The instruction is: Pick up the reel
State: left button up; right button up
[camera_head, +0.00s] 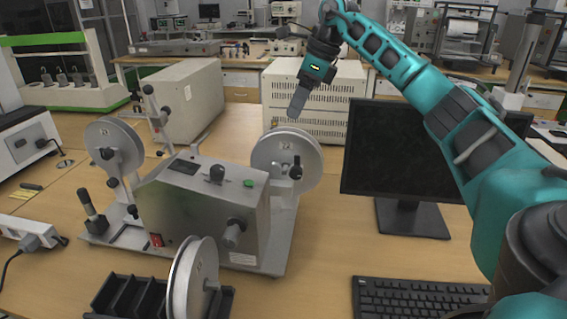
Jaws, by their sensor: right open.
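Three grey metal reels show. One reel (201,262) stands upright in a black slotted holder (128,294) at the front. A second reel (305,150) is on the right side of a metal winding machine (205,208). A third reel (106,134) is on the machine's left side. My right gripper (296,112) hangs above the machine's right reel, seemingly apart from it, with its dark fingers pointing down. It is open, and I see nothing held in it. The fingers overlap from this angle, so their gap is hidden. My left gripper is not in view.
A black monitor (395,150) stands right of the machine, with a black keyboard (420,298) in front. Grey cabinets (190,100) stand behind the machine. A power strip (30,232) lies at the left. Bare wooden table (320,262) shows between machine and keyboard.

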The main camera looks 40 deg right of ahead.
aim_at(288, 130)
jog(key=x, duration=0.4)
jog(key=shift+a+f, duration=0.1)
jog(key=shift+f, duration=0.25)
jog(key=x, duration=0.5)
jog(key=shift+s+f+b, duration=0.15)
jog(key=shift+f+b, duration=0.05)
jog(key=shift+b, duration=0.2)
grip_shut()
jog(key=shift+r, duration=0.1)
